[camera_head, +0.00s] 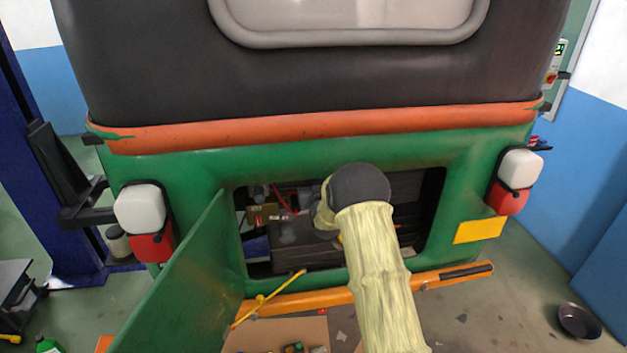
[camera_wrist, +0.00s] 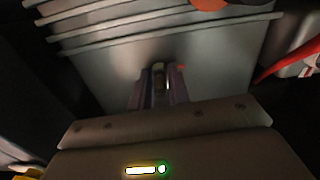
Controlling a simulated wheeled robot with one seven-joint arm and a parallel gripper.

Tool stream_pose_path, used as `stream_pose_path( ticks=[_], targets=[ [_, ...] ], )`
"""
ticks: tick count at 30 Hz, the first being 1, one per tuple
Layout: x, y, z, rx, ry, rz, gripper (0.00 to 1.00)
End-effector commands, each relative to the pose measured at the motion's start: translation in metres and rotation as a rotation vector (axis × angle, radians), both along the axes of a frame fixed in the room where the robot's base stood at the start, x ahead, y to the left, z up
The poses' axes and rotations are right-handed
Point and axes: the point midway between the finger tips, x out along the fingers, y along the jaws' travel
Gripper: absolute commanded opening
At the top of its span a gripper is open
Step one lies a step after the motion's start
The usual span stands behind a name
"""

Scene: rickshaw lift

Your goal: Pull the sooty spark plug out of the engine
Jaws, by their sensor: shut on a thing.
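My gripper (camera_wrist: 160,78) is shut in the wrist view, its two narrow fingers pointing at the grey finned engine (camera_wrist: 215,62). Between the fingertips is a small, pale and dark piece, the spark plug (camera_wrist: 158,70). Most of it is hidden by the fingers, and soot cannot be made out. I cannot tell whether it is still seated in the engine. In the head view my yellow-sleeved arm reaches into the engine bay, and the arm hides the gripper and plug there.
The green rickshaw (camera_head: 190,172) has its rear hatch door (camera_head: 180,285) swung open to the left. The bay opening's edges surround my arm closely. A red cable (camera_wrist: 290,60) runs at the right in the wrist view. A dark pan (camera_head: 579,321) lies on the floor at right.

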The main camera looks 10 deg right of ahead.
Motion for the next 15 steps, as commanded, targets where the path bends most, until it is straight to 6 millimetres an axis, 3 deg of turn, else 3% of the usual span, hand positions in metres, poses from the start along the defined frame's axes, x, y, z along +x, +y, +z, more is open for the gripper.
stream_pose_path(
  ticks=[15],
  targets=[
    [-0.012, -0.001, -0.001, 0.000, 0.000, -0.001, 0.00]
  ],
)
